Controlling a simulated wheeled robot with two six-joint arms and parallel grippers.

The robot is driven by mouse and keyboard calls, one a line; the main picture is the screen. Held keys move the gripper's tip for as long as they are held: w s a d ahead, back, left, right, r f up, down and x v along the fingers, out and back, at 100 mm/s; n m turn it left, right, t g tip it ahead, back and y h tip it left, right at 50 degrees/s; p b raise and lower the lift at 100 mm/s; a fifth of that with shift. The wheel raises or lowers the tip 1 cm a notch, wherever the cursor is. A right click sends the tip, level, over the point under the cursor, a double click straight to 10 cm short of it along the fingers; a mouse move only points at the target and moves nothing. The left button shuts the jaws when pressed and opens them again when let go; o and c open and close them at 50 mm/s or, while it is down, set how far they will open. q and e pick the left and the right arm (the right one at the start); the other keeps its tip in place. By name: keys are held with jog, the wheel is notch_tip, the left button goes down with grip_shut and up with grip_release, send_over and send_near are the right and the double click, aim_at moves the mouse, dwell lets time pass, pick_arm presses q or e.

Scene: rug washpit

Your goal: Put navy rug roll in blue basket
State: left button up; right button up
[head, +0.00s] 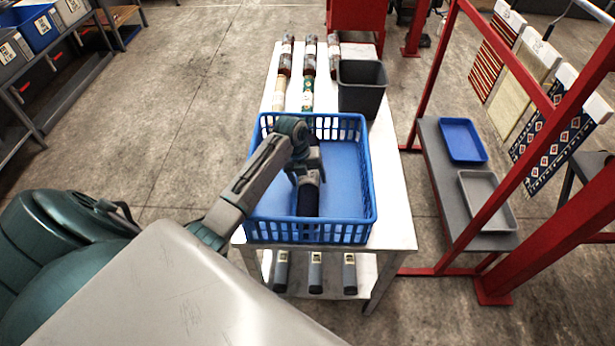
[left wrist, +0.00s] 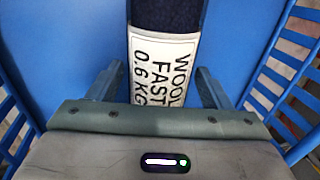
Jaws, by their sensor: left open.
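The blue basket (head: 346,178) stands on the white table. The navy rug roll (head: 307,201) lies inside it, toward the left side, with its near end close to the front wall. My left gripper (head: 308,176) reaches into the basket over the roll's far end. In the left wrist view the navy roll (left wrist: 166,13) has a white label reading WOOL FAST 0.6 KG. The left gripper's open fingers (left wrist: 160,88) stand on either side of the label, with gaps to the roll. My right gripper is in neither view.
The white table (head: 400,215) also holds a dark grey bin (head: 362,90) and several other rolls (head: 307,92) behind the basket. Grey rolls (head: 315,272) lie on its lower shelf. A red frame (head: 470,205) with trays stands to the right.

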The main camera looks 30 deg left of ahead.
pick_arm(q)
jog(key=b+v, duration=0.2)
jog(key=v, duration=1)
jog(key=shift+b, duration=0.4)
jog(key=shift+w+r, duration=0.1)
